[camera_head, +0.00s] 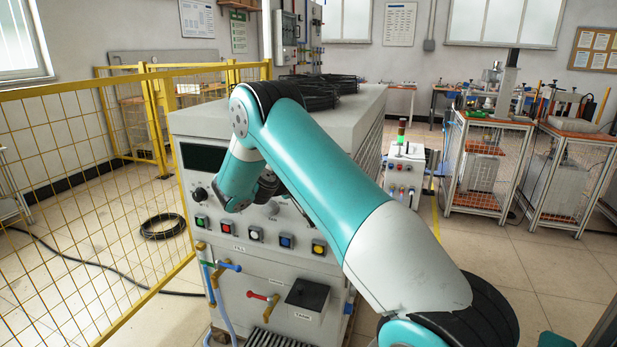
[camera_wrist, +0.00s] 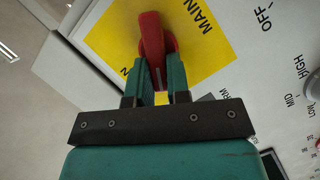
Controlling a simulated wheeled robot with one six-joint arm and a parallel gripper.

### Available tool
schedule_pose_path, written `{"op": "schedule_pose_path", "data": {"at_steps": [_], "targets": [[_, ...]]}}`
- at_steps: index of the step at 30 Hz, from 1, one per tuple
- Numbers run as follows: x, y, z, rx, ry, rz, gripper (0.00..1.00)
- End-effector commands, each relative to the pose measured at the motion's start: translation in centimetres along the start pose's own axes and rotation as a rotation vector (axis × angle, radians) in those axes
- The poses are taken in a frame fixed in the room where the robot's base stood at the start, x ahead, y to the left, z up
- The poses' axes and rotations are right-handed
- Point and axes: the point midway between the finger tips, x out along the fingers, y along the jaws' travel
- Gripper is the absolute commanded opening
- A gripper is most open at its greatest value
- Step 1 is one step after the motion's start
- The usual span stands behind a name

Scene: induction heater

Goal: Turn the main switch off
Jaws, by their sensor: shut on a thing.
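The main switch has a red handle (camera_wrist: 152,35) on a yellow plate (camera_wrist: 205,45) marked MAIN in the wrist view. An OFF mark stands to the right of the plate, and part of another label shows at its left edge. My gripper (camera_wrist: 160,76) has its two green fingers closed on the near end of the red handle, one on each side. In the head view my arm hides the switch and the fingers against the front panel of the grey heater cabinet (camera_head: 190,128).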

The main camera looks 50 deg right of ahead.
Motion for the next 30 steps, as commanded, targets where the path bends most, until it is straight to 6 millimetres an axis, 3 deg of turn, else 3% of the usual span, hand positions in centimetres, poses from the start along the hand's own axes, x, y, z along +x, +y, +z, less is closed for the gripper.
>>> {"op": "schedule_pose_path", "data": {"at_steps": [10, 11, 13, 14, 23, 26, 30], "targets": [[0.1, 0.0, 0.0, 0.0, 0.001, 0.001, 0.0], [0.1, 0.0, 0.0, 0.0, 0.001, 0.001, 0.24], [0.1, 0.1, 0.0, 0.0, 0.001, 0.001, 0.4], [0.1, 0.0, 0.0, 0.0, 0.001, 0.001, 0.43], [-0.2, -0.1, 0.0, 0.0, 0.002, 0.0, 0.43], [-1.1, -0.2, -0.1, -0.001, 0.004, -0.002, 0.43], [-3.8, -0.3, -0.1, -0.001, 0.006, -0.002, 0.43]]}}
